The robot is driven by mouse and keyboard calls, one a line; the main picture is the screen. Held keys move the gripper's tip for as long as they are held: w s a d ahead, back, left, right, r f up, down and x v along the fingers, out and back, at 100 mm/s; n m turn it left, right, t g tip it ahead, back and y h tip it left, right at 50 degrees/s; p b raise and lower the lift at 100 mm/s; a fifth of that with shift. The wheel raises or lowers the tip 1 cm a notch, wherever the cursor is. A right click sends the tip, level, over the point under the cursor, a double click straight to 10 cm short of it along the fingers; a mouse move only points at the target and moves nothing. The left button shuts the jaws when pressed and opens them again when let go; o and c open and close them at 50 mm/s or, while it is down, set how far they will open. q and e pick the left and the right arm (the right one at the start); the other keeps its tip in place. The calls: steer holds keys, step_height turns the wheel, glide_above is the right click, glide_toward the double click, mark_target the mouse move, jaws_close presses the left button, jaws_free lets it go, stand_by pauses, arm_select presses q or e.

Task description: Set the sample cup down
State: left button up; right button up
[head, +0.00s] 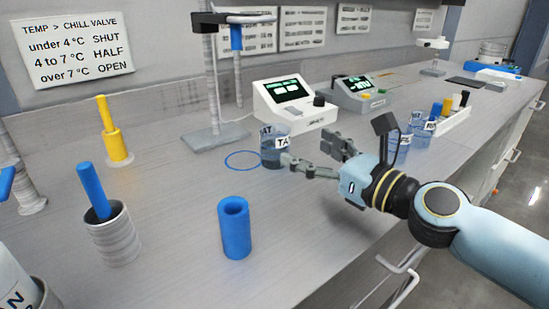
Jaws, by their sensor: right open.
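A clear cup with dark contents and a white label (274,150) stands upright on the bench; I take it to be the sample cup. It is at the right edge of a blue ring outline (228,160) drawn on the bench, not inside it. My right gripper (308,157) is just right of this cup, with its fingers apart. One fingertip is close to the cup's right side; I cannot tell whether it touches. My left gripper is not in view.
A stand with a grey base (215,137) is behind the ring, and a white display box (295,108) behind the cup. A blue hollow cylinder (235,232) stands in front. More labelled cups (400,143) are beyond my right arm.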

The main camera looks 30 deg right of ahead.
mark_target(266, 130)
steer(key=x, duration=0.4)
steer(key=shift+r+p, duration=0.15)
steer(key=shift+p, duration=0.25)
steer(key=x, duration=0.5)
steer(key=shift+w+a, duration=0.3)
steer(key=shift+a, duration=0.1)
steer(key=c, duration=1.5)
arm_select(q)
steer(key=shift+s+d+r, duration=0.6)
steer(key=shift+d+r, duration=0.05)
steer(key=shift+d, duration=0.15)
arm_select(e)
steer(key=shift+o, duration=0.2)
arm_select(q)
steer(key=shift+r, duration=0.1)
